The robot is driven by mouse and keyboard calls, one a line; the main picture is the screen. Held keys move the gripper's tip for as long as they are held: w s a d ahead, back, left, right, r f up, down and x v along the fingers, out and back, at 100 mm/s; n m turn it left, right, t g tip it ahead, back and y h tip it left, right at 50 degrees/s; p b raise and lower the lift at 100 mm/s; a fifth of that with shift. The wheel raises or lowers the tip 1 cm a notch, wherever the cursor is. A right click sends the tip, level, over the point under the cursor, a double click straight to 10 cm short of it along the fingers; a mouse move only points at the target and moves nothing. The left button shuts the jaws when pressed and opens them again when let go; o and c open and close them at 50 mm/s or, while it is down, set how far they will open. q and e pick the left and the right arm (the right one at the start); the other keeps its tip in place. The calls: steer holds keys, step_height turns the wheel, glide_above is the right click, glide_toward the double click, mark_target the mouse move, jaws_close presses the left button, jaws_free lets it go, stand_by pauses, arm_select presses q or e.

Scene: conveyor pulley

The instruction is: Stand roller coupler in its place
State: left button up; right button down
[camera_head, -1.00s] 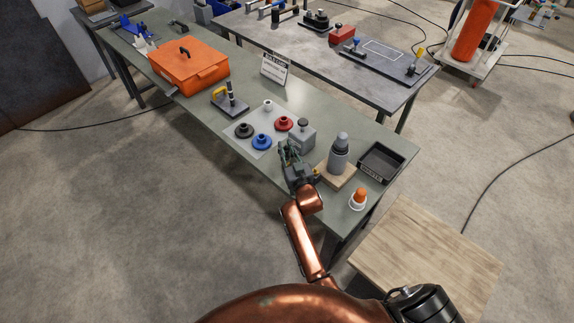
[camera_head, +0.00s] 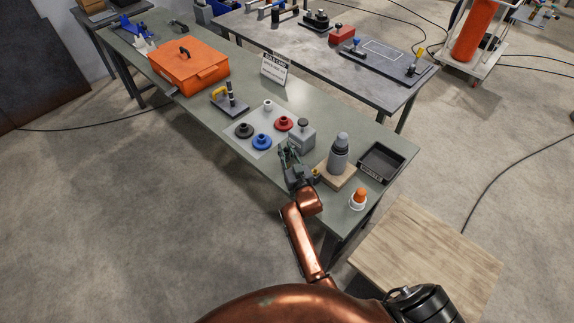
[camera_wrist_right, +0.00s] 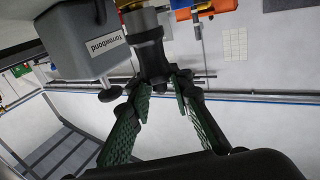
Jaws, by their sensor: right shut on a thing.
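My right gripper (camera_head: 288,153) is over the front edge of the green bench, beside the grey box-shaped container. In the right wrist view its green-padded fingers (camera_wrist_right: 165,90) are shut on a dark, round, waisted part (camera_wrist_right: 149,52), which I take to be the roller coupler. A grey cylindrical section shows beyond its dark end. The fingers hide part of it, and in the head view it is too small to make out. I cannot tell whether it touches the bench. The place for it is not clearly identifiable. My left gripper is not in view.
A pale mat (camera_head: 262,152) holds black (camera_head: 243,130), blue (camera_head: 262,142) and red (camera_head: 284,123) flanged parts. The grey container (camera_head: 302,136) stands close to the gripper. A grey bottle (camera_head: 339,153) on a wooden block, a black tray (camera_head: 381,163) and an orange-topped cup (camera_head: 359,199) stand right.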

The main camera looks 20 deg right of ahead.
steer(key=shift+f, duration=0.2)
steer(key=c, duration=2.2)
jaws_free()
steer(key=shift+c, duration=0.2)
steer(key=o, duration=0.6)
steer(key=o, duration=0.4)
steer(key=o, duration=0.4)
steer(key=shift+o, duration=0.2)
steer(key=o, duration=0.3)
